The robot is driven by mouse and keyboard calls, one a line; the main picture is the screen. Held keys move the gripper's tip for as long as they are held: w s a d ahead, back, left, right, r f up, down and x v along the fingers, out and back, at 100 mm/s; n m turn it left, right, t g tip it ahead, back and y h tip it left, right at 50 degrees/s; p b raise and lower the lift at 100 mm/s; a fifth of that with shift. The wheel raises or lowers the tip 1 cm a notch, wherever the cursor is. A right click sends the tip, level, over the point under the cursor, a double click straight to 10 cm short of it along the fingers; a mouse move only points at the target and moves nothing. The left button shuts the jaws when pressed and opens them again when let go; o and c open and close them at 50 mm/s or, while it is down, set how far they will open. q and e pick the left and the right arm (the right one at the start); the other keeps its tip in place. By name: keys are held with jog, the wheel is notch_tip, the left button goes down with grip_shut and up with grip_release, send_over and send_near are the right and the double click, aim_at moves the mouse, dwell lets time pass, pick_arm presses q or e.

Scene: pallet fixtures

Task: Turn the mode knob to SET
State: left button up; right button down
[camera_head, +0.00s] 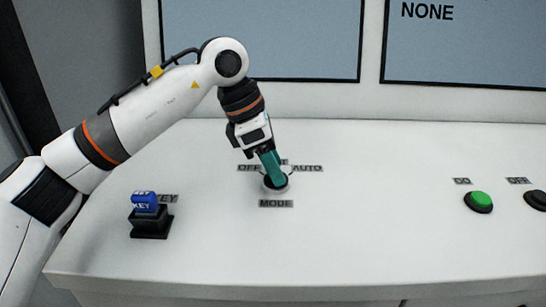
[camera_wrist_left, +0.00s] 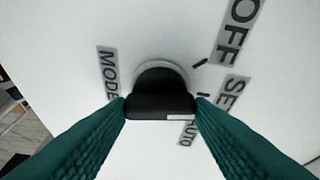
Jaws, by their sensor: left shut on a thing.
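The mode knob (camera_wrist_left: 160,98) is black with a pale strip on its lower right edge in the left wrist view. It sits between the two teal fingers of my left gripper (camera_wrist_left: 160,112), which are shut on it. In the head view the left gripper (camera_head: 274,180) hides most of the knob above the MODE label (camera_head: 276,203). The OFF label (camera_head: 249,168) and AUTO label (camera_head: 307,168) show there, with SET mostly covered. The SET label (camera_wrist_left: 232,95) shows in the wrist view. I cannot tell which label the knob points to. My right gripper is not in view.
A blue key (camera_head: 145,201) sits in a black block at the left of the white panel. A green button (camera_head: 478,201) and a dark button (camera_head: 537,199) are at the right. Screens stand behind, one reading NONE (camera_head: 427,12). The panel between knob and buttons is clear.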

pick_arm(q)
jog(key=shift+m, duration=0.6)
jog(key=o, duration=1)
jog(key=v, duration=1.2)
jog(key=shift+w, duration=0.2)
jog(key=shift+d+r, duration=0.1)
